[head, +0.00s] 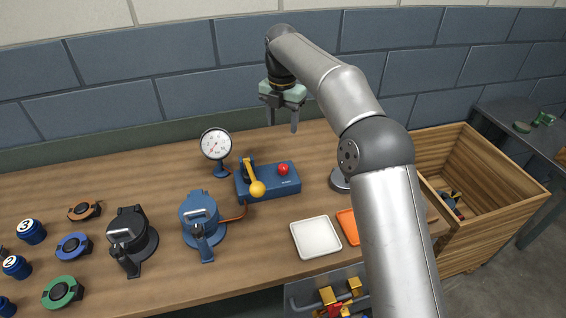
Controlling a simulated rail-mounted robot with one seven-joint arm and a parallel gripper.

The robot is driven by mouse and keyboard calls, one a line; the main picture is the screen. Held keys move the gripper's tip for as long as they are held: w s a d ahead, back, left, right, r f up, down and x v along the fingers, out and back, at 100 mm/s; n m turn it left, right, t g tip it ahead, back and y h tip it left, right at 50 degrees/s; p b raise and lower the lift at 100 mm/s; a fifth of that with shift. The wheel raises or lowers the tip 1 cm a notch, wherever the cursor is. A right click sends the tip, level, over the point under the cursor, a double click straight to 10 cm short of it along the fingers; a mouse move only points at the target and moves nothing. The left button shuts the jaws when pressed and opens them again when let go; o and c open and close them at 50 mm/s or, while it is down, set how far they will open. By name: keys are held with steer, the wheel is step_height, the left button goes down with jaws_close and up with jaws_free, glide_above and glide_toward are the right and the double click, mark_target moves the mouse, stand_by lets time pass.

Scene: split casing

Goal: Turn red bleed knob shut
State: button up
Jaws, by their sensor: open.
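The red bleed knob (283,169) sits on top of the blue box (272,192), toward its right end. A lever with a yellow ball end (257,188) stands at the box's left end and leans toward the front. My gripper (283,124) is open and empty, pointing down. In the head view it appears above and behind the box, apart from the knob. How far the knob is turned cannot be seen.
A dial gauge (216,145) stands left of the box. A blue casing (201,218) and a black casing (131,238) sit front left. A white tray (315,237) and an orange tray (348,226) lie front right. A wooden crate (487,222) stands beyond the right edge.

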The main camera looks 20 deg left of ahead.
mark_target(283, 167)
step_height(283, 167, down, 16)
steer(key=shift+d+r+p, duration=0.1)
steer(key=shift+p, duration=0.5)
steer(key=c, duration=1)
